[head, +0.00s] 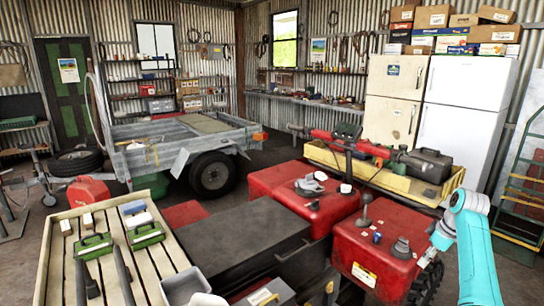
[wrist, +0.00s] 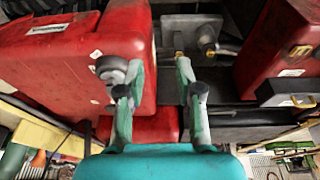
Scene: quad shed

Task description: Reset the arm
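My arm shows at the right of the head view, with its teal links bent over the red quad (head: 352,240). My gripper (head: 432,252) is small there, beside the right end of the quad's red bodywork and above a dark knobbly tyre (head: 427,282). In the wrist view my gripper (wrist: 160,66) has its two grey-green fingers spread apart with nothing held between them. Red bodywork (wrist: 75,60) fills the left of that view, close to the left finger. I cannot tell whether they touch.
A slatted wooden rack (head: 60,235) with green and white boxes is at the left front. A grey trailer (head: 150,150) stands behind it. White fridges (head: 462,122) stand at the back right. A yellow tray (head: 345,166) with a black case (head: 426,164) lies beyond the quad.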

